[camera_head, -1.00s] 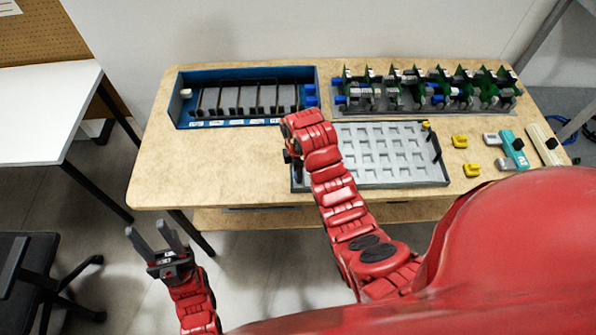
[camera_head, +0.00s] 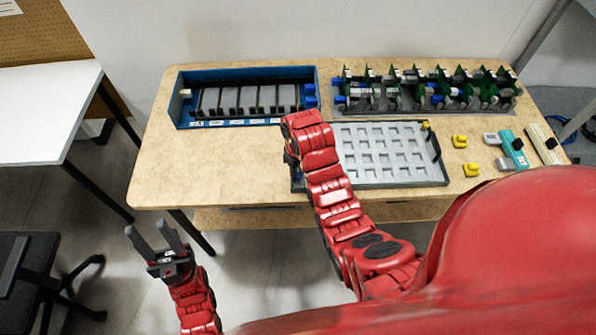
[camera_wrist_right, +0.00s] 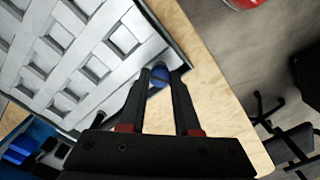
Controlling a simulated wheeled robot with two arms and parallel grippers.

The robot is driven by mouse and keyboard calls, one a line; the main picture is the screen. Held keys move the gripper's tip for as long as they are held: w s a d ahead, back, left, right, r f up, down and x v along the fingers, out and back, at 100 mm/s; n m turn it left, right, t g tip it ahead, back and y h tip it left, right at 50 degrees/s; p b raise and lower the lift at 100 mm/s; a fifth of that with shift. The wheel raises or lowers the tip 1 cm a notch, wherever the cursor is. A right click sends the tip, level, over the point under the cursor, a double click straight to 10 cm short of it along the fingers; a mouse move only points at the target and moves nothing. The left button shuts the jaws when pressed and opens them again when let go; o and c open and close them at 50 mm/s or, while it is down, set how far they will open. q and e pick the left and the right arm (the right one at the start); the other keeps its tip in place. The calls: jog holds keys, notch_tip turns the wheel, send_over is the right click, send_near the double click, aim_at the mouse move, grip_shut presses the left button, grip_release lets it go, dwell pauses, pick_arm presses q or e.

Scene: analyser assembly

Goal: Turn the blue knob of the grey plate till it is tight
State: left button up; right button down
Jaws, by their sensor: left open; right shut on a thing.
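The grey plate (camera_head: 400,184) with square pockets lies on the table, its left side partly covered by my right arm. It also fills the left of the right wrist view (camera_wrist_right: 95,90). The blue knob (camera_wrist_right: 158,77) sits at the plate's corner in that view, between the fingertips. My right gripper (camera_wrist_right: 166,76) is shut on the knob. My left gripper (camera_head: 146,227) is open and empty, off the front left of the table.
A blue rack (camera_head: 247,123) with black dividers stands at the back left. A grey tray of green boards (camera_head: 430,108) stands at the back right. Yellow parts (camera_head: 459,141) and a teal tool (camera_head: 514,149) lie on the right. The table's left part is clear.

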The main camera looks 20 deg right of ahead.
jog(key=m, duration=0.5)
jog(key=shift+m, duration=0.3)
jog(key=m, duration=0.5)
jog(key=shift+w, duration=0.1)
jog(key=m, duration=0.6)
jog(key=m+b, duration=0.1)
jog(key=m, duration=0.8)
jog(key=shift+r+m+b, duration=0.1)
jog(key=shift+m+b, duration=0.3)
jog(key=m+b, duration=0.1)
jog(key=m, duration=0.4)
jog(key=shift+w, duration=0.1)
jog(key=m, duration=0.6)
jog(key=shift+b, duration=0.35)
jog(key=shift+m+b, duration=0.35)
jog(key=shift+m, duration=2.15)
